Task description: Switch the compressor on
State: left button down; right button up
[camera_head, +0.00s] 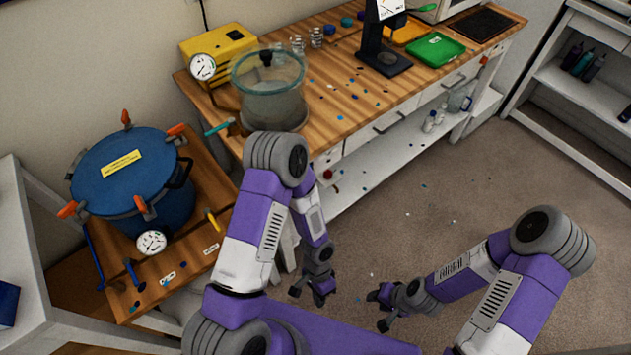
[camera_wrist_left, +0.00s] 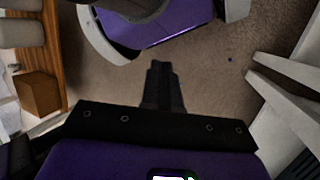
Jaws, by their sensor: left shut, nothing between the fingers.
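No thing in view is clearly the compressor, and I cannot make out its switch. A yellow box-shaped machine (camera_head: 220,52) stands at the back left of the wooden bench, with a round dial gauge (camera_head: 203,67) at its front. A blue lidded pot (camera_head: 130,178) with orange-handled clamps stands on the lower wooden stand at left. My left gripper (camera_head: 318,290) hangs over the floor in front of the bench, shut and empty; its closed fingers show in the left wrist view (camera_wrist_left: 161,85). My right gripper (camera_head: 381,309) is over the floor to its right, with fingers apart and empty.
A clear chamber (camera_head: 272,95) stands on the wooden bench (camera_head: 330,100). A dial gauge (camera_head: 152,242) and blue levers (camera_head: 130,272) are at the stand's front. A green tray (camera_head: 436,48) lies farther right. White shelving (camera_head: 590,80) is at right; the floor between is mostly clear.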

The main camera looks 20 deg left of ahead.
pick_arm(q)
jog(key=w+a+r+m+t+y, duration=0.2)
jog(key=w+a+m+y, duration=0.1)
jog(key=w+m+y, duration=0.25)
jog(key=w+a+r+m+t+y, duration=0.2)
jog(key=w+a+r+m+y, duration=0.1)
jog(key=w+m+y, duration=0.3)
jog(key=w+d+r+m+t+y, duration=0.4)
jog(key=w+d+r+m+t, duration=0.2)
jog(key=w+r+t, duration=0.3)
notch_tip(320, 180, up, 2)
jog(key=shift+w+d+r+t, duration=0.1)
jog(key=shift+w+d+t, duration=0.3)
jog(key=shift+d, duration=0.2)
jog(key=shift+y, duration=0.25)
